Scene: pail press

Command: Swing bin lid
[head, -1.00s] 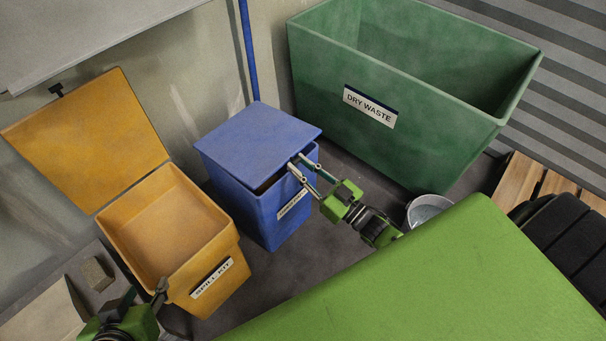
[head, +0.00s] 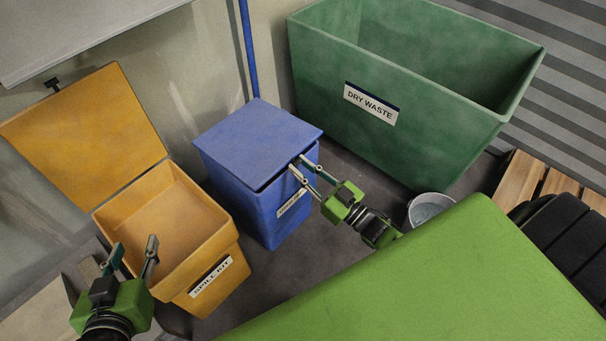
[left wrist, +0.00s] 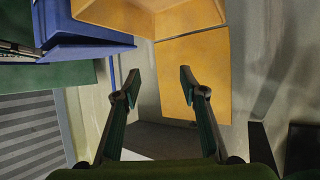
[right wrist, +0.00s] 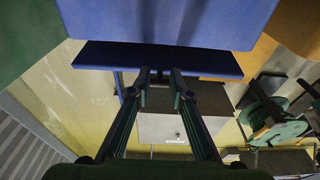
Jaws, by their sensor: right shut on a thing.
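The blue bin (head: 235,200) stands in the middle of the head view. Its blue lid (head: 255,140) lies nearly level over the top, with a narrow gap at the front. My right gripper (head: 298,168) is shut on the front edge of this lid; in the right wrist view the fingertips (right wrist: 160,78) meet at the lid (right wrist: 110,57). The yellow spill kit bin (head: 215,262) is open, its yellow lid (head: 85,135) leaning back towards the wall. My left gripper (head: 134,250) is open and empty at the yellow bin's left front side.
A large open green dry waste bin (head: 420,120) stands behind on the right. A grey bucket (head: 428,208) sits on the floor beside it. A wooden slatted pallet (head: 555,185) is at the far right. A blue pole (head: 248,50) rises behind the blue bin.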

